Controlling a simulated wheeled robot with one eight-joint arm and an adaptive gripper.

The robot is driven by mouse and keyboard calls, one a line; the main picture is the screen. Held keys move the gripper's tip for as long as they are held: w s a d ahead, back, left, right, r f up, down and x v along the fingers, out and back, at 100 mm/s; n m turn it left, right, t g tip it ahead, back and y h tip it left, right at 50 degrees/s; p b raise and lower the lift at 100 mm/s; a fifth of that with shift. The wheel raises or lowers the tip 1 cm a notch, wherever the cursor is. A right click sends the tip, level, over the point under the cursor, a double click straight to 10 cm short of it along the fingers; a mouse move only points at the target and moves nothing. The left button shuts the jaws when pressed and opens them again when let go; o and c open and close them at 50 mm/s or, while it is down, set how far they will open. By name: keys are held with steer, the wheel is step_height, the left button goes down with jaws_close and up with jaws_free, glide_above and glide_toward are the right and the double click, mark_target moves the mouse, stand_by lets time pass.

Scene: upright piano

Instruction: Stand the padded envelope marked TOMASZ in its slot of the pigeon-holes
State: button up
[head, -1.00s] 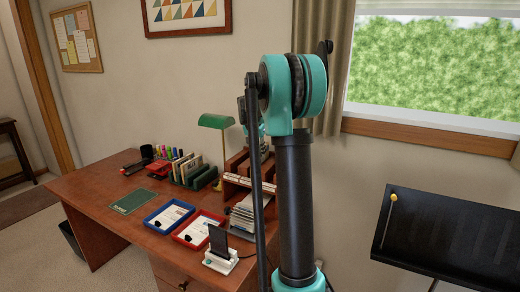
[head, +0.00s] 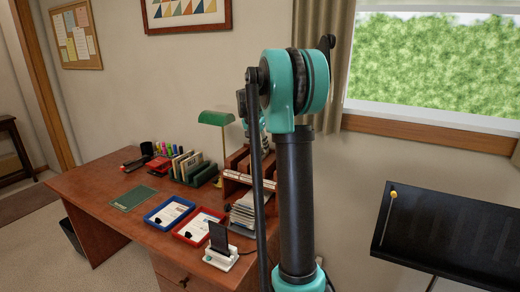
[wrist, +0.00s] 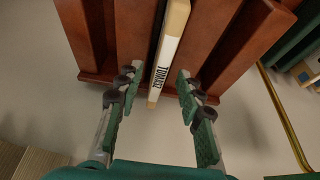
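The padded envelope marked TOMASZ (wrist: 168,50) shows edge-on in the wrist view, a tan strip with a white name label. It is in a slot of the reddish-brown wooden pigeon-holes (wrist: 215,40), between dividers, and its near end sticks out past the wood's edge. My gripper (wrist: 157,85) is open, with one finger on each side of the envelope's near end and a clear gap to both. In the head view the pigeon-holes (head: 236,162) stand at the back right of the desk, partly hidden by my arm. The envelope cannot be made out there.
A green desk lamp (head: 216,118) stands close to the pigeon-holes. A blue tray (head: 152,220), a red tray (head: 184,239) and a phone on a white stand (head: 221,259) lie toward the desk's front. The desk's left part is mostly bare.

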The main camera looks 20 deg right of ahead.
steer(key=v, duration=1)
steer(key=shift+r, duration=0.2)
steer(key=s+a+f+n+y, duration=0.1)
steer(key=s+a+f+n, duration=0.2)
steer(key=s+f, duration=0.6)
steer(key=s+a+f+n+y, duration=0.1)
steer(key=s+a+f+n, duration=0.2)
steer(key=s+f, duration=0.6)
steer(key=s+a+f+n+t+y, duration=0.1)
steer(key=s+a+f+n, duration=0.2)
steer(key=s+f, duration=0.7)
steer(key=s+a, duration=0.1)
steer(key=s, duration=0.7)
steer(key=shift+a, duration=0.35)
